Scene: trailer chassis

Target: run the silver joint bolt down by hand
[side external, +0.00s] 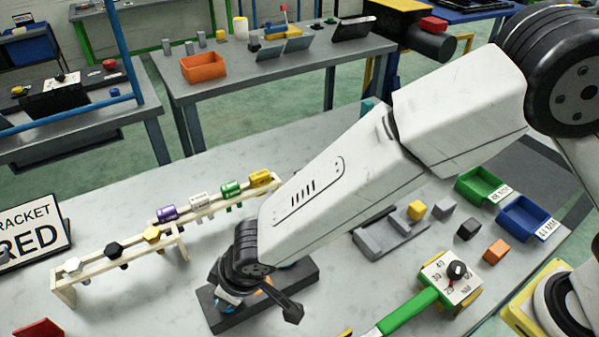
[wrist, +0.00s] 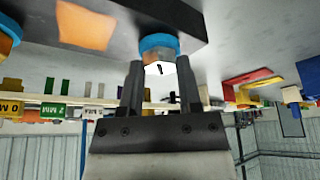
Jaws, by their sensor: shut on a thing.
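The silver joint bolt (wrist: 161,71) shows in the wrist view as a pale hex head with a dark mark. It sits against a blue ring (wrist: 158,42) on a dark block. My gripper (wrist: 160,76) has a finger on either side of the head and is shut on it. The bolt's shank is hidden. In the side view the dark block (side external: 217,318) lies on the table under my wrist, which hides most of the joint. An orange part (wrist: 86,25) is on the same block, beside the ring.
A wooden rack (side external: 66,292) with silver, black and yellow hex bolts stands at the left. Behind it, another rack holds purple, silver, green and yellow cylinders. A green-handled tool (side external: 408,311) with a dial lies at front right. Green (side external: 482,186) and blue (side external: 527,218) bins stand at right.

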